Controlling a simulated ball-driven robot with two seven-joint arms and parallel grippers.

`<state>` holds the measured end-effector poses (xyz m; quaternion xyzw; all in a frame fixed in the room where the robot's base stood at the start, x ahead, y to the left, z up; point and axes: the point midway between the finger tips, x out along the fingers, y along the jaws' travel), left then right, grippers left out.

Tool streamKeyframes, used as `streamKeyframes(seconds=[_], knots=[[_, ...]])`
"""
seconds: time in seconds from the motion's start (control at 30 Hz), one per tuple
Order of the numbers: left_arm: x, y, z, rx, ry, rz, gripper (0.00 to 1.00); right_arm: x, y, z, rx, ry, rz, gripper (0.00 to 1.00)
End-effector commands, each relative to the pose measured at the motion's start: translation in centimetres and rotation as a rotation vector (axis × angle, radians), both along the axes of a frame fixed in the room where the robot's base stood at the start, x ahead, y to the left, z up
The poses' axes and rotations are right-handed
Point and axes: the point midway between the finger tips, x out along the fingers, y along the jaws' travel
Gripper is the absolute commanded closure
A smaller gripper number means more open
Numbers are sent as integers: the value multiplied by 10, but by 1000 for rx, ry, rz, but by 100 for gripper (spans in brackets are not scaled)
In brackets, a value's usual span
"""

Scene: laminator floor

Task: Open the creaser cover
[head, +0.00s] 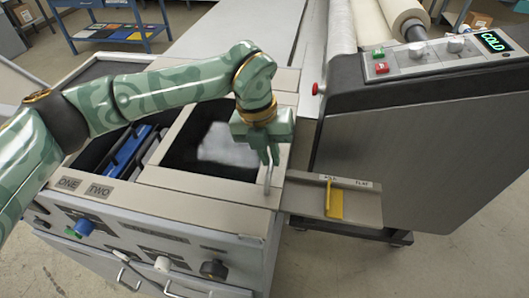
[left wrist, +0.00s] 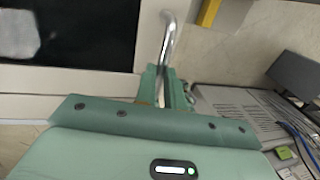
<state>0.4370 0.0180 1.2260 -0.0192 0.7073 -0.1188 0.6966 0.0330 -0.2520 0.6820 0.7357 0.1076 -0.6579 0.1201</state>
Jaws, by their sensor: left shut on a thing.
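The creaser is a pale grey cabinet with ONE and TWO labels on its front edge. Its cover (head: 205,186) looks like a light frame around a dark pane with a whitish patch; it appears to lie flat and closed. The frame also shows in the left wrist view (left wrist: 95,80). A bent metal bar handle (head: 267,182) stands at the cover's right front; it shows in the left wrist view (left wrist: 168,40). My left gripper (head: 270,157) points down at the handle and is shut on it, its fingers (left wrist: 165,88) hiding part of the bar. My right gripper is out of view.
A laminator with a COLD display (head: 493,41) stands close on the right. A small shelf with a yellow lever (head: 334,199) juts out beside the handle. Blue-handled parts (head: 130,147) sit in the left bay. Knobs (head: 213,269) line the front.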

Motion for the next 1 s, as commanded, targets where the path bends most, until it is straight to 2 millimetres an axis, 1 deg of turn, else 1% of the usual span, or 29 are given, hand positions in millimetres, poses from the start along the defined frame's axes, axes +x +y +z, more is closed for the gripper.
streamKeyframes(seconds=[0.1, 0.13, 0.17, 0.2, 0.47, 0.57, 0.67, 0.73, 1.0], knots=[[1, 0, 2, -3, -4, 1, 100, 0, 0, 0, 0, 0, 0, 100], [1, 0, 2, -3, -4, 1, 87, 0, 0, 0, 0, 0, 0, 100], [1, 0, 2, -3, -4, 1, 78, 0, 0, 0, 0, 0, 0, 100], [1, 0, 1, -3, -4, 1, 67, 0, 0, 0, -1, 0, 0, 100], [1, 1, 1, -1, -2, 0, 67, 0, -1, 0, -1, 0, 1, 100], [1, 2, 5, -1, -3, 2, 67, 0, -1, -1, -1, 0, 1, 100], [2, 4, 18, -2, -5, 2, 67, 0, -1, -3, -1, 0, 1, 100], [3, 7, 33, -2, -5, 2, 67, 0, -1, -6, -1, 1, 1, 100], [5, 21, 106, -2, -7, 3, 67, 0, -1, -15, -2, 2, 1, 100]])
